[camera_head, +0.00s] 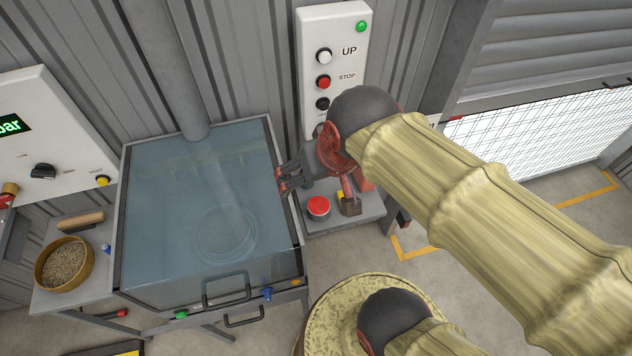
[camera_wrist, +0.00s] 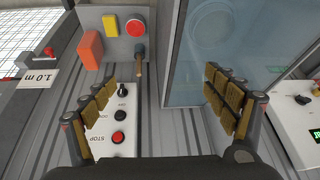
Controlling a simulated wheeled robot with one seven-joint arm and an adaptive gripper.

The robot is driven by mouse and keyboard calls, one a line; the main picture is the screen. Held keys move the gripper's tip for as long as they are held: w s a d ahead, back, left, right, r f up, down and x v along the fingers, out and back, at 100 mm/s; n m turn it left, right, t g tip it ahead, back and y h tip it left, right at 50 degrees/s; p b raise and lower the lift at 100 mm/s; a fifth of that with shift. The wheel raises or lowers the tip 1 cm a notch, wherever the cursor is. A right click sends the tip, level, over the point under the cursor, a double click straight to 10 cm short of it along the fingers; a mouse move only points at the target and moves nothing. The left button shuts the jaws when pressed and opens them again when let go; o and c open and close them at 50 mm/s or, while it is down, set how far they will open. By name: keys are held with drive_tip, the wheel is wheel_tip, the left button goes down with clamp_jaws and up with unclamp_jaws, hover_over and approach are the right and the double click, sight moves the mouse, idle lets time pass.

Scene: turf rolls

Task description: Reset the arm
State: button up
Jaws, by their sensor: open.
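My arm crosses the head view from the right, in a yellowish sleeve with dark joints. My gripper (camera_head: 290,177) is at its end, close to the right edge of the glass-covered box. In the wrist view my gripper (camera_wrist: 172,105) is open, its brown padded fingers wide apart with nothing between them. Beyond the fingers are the white control panel (camera_wrist: 112,143) and the glass cover (camera_wrist: 195,65). I cannot tell whether the gripper touches the box.
The glass-covered box (camera_head: 150,225) has a front handle. The UP/STOP panel (camera_head: 340,30) is on the wall. A bowl of grain (camera_head: 65,262) stands at left.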

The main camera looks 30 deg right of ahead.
drive_tip(key=s+n, duration=0.1)
drive_tip(key=s+a+r+n, duration=0.1)
drive_tip(key=shift+s+a, duration=0.15)
drive_tip(key=shift+s, duration=0.15)
drive_tip(key=shift+f, duration=0.1)
wheel_tip(320, 180, down, 8)
drive_tip(key=b, duration=0.8)
drive_tip(key=shift+c, duration=0.6)
idle(0.5)
